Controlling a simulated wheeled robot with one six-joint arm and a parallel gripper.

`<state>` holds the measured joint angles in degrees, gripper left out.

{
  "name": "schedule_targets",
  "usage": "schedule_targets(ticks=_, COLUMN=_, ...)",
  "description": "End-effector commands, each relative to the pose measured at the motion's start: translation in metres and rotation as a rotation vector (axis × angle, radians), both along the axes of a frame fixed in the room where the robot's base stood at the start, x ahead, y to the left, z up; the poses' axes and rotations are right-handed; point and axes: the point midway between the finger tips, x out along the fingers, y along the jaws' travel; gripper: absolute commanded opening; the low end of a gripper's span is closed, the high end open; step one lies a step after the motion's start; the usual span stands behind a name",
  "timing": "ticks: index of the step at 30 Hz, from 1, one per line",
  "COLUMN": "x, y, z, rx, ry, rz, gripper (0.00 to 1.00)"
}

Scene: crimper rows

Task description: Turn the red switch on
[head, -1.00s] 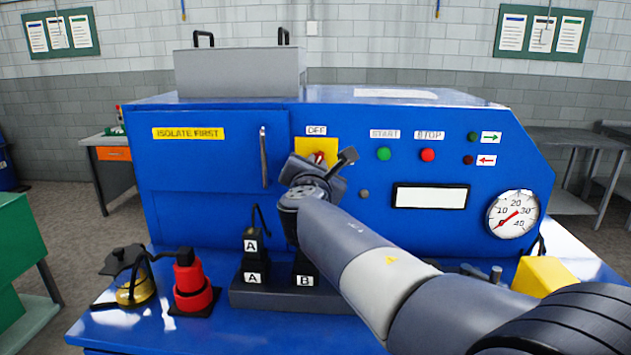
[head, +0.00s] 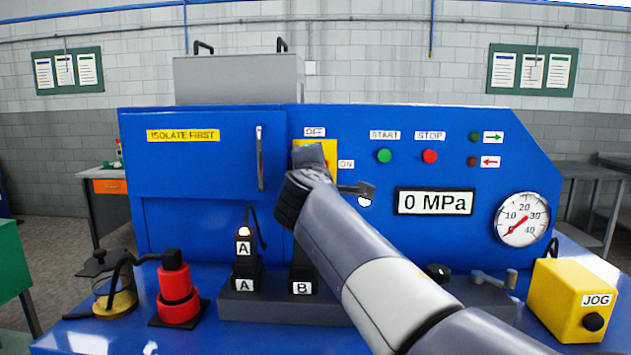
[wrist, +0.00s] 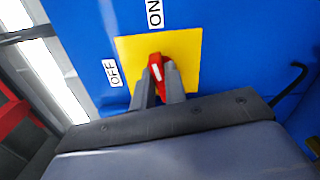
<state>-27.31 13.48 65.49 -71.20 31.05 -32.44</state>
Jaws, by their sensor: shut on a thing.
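The red switch (wrist: 156,66) with a white mark sits on a yellow plate (wrist: 186,50) on the blue machine front. In the wrist view its marked end points up, toward the ON label (wrist: 154,12), and the OFF label (wrist: 110,72) is to its left. My gripper (wrist: 160,84) is shut on the switch, one finger on each side. In the head view my wrist covers nearly all of the switch, and part of the yellow plate (head: 331,148) shows beside it.
The display (head: 435,202) reads 0 MPa. The green START button (head: 384,156) and red STOP button (head: 430,156) are to the right, with a gauge (head: 522,219) beyond. A door handle (head: 260,158) is left of the plate. Several tools stand on the bench below.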

Motion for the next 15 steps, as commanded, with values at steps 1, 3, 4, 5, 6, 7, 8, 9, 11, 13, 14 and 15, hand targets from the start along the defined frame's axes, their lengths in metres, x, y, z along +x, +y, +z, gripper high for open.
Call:
schedule_targets(ticks=1, x=0.0002, y=-0.0003, z=-0.0036, rx=0.033, ry=-0.001, rz=-0.001, gripper=0.00)
schedule_targets(ticks=3, x=0.0002, y=-0.0003, z=-0.0037, rx=0.073, ry=-0.002, rz=-0.001, gripper=0.00)
schedule_targets(ticks=4, x=0.0002, y=-0.0003, z=-0.0037, rx=0.089, ry=-0.002, rz=-0.001, gripper=0.00)
schedule_targets(ticks=5, x=0.0002, y=-0.0003, z=-0.0034, rx=0.103, ry=-0.004, rz=-0.001, gripper=0.00)
schedule_targets(ticks=6, x=0.0003, y=-0.0003, z=-0.0031, rx=0.120, ry=-0.004, rz=-0.001, gripper=0.00)
schedule_targets(ticks=7, x=0.0003, y=-0.0003, z=-0.0031, rx=0.133, ry=-0.005, rz=-0.001, gripper=0.00)
schedule_targets(ticks=8, x=0.0003, y=-0.0003, z=-0.0031, rx=0.144, ry=-0.004, rz=-0.001, gripper=0.00)
schedule_targets(ticks=9, x=0.0003, y=-0.0002, z=-0.0031, rx=0.157, ry=-0.004, rz=-0.001, gripper=0.00)
schedule_targets(ticks=11, x=0.0004, y=-0.0002, z=-0.0029, rx=0.172, ry=-0.005, rz=-0.001, gripper=0.00)
schedule_targets(ticks=13, x=0.0004, y=-0.0002, z=-0.0026, rx=0.185, ry=-0.005, rz=-0.001, gripper=0.00)
schedule_targets(ticks=14, x=0.0004, y=-0.0003, z=-0.0025, rx=0.190, ry=-0.006, rz=-0.001, gripper=0.00)
schedule_targets(ticks=15, x=0.0004, y=-0.0002, z=-0.0023, rx=0.195, ry=-0.006, rz=-0.001, gripper=0.00)
